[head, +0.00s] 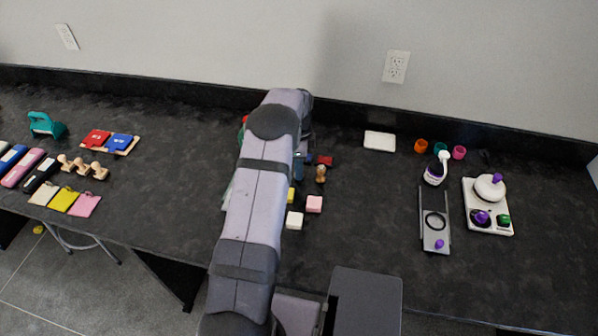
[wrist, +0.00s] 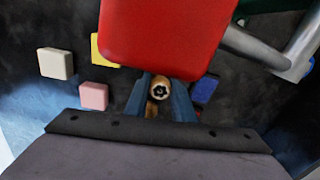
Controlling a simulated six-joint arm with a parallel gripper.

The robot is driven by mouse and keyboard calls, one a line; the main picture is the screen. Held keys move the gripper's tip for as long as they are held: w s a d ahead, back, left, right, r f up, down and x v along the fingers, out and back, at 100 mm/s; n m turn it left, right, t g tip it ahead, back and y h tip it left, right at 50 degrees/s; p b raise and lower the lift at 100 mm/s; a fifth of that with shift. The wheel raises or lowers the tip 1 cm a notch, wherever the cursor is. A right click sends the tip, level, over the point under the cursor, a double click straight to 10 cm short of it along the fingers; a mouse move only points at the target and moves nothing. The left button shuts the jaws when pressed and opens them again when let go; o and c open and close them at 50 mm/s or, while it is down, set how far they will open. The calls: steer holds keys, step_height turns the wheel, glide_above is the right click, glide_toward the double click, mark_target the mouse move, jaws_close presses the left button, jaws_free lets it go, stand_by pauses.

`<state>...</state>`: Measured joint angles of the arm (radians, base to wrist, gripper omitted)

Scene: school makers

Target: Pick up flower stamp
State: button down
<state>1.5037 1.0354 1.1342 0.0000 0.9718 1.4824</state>
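The flower stamp (wrist: 160,87) shows in the wrist view as a small round wooden end with a dark flower mark. In the head view a brown wooden stamp (head: 321,173) stands on the black worktop just right of my arm. My gripper (wrist: 159,82) has its two blue fingers on either side of the stamp in the wrist view, spaced apart. In the head view my arm hides most of the gripper, with the stamp appearing beside it. I see no clear contact between fingers and stamp. A large red object covers the area just above the fingertips.
The large red part (wrist: 165,35) is close to the wrist camera, with grey and green parts beside it. White (head: 294,220), pink (head: 314,204) and yellow (head: 291,195) blocks lie nearby. A red item (head: 325,160) sits behind the stamp.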

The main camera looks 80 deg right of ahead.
steer(key=shift+r, duration=0.1)
step_height(320, 180, up, 9)
steer(key=shift+r+b, duration=0.15)
steer(key=shift+b, duration=1.1)
steer(key=shift+r, duration=0.35)
